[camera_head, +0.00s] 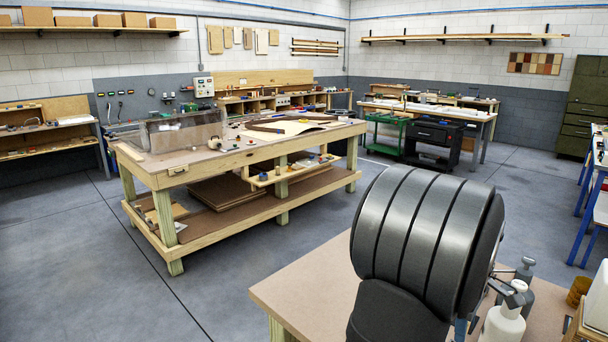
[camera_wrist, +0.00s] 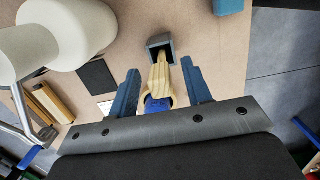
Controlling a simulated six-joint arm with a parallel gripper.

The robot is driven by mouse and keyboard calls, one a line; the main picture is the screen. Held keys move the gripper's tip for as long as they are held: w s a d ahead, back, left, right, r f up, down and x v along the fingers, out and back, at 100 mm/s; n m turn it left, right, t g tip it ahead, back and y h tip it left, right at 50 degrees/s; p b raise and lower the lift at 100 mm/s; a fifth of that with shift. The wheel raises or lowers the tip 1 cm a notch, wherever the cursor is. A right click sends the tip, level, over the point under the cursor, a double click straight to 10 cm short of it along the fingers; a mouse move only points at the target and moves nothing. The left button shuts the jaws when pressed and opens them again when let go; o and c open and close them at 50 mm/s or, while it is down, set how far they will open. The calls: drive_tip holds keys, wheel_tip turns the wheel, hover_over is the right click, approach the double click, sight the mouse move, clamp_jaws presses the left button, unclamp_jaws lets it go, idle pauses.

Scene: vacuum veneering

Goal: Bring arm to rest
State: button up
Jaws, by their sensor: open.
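My gripper (camera_wrist: 160,72) is open in the wrist view, its two blue fingers spread apart. Between and below them is a pale wooden tool (camera_wrist: 159,78) with a blue part (camera_wrist: 157,105) at its near end. The tool's far end meets a small dark grey square holder (camera_wrist: 152,43). A gap shows between the tool and each finger near the tips; I cannot tell about contact lower down. In the head view, my own dark arm link fills the right foreground and hides most of the gripper.
A tan tabletop (camera_head: 290,286) lies under my arm. White bottles (camera_head: 503,322) stand on it close by; the wrist view shows white rounded bottles (camera_wrist: 75,30), a dark flat piece (camera_wrist: 98,77), wooden blocks (camera_wrist: 52,102) and a blue block (camera_wrist: 229,6). A large workbench (camera_head: 160,180) stands across open floor.

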wheel_tip(320, 180, up, 16)
drive_tip(key=w+a, duration=0.1)
drive_tip(key=w, duration=0.1)
drive_tip(key=f, duration=0.5)
drive_tip(key=s+f, duration=0.1)
drive_tip(key=f, duration=0.5)
drive_tip(key=s+d+f, duration=0.1)
drive_tip(key=f, duration=0.5)
drive_tip(key=shift+s+f, duration=0.1)
drive_tip(key=shift+f, duration=0.05)
drive_tip(key=r, duration=0.7)
drive_tip(key=w+r, duration=0.1)
drive_tip(key=r, duration=0.2)
drive_tip(key=shift+a+r, duration=0.15)
drive_tip(key=shift+a, duration=0.05)
drive_tip(key=w+a+r+t, duration=0.2)
drive_tip(key=w+a+r, duration=0.3)
drive_tip(key=w, duration=0.4)
drive_tip(key=f, duration=0.5)
drive_tip(key=shift+s+a+f, duration=0.1)
drive_tip(key=shift+a+f, duration=0.1)
drive_tip(key=shift+a, duration=0.2)
drive_tip(key=shift+r, duration=0.1)
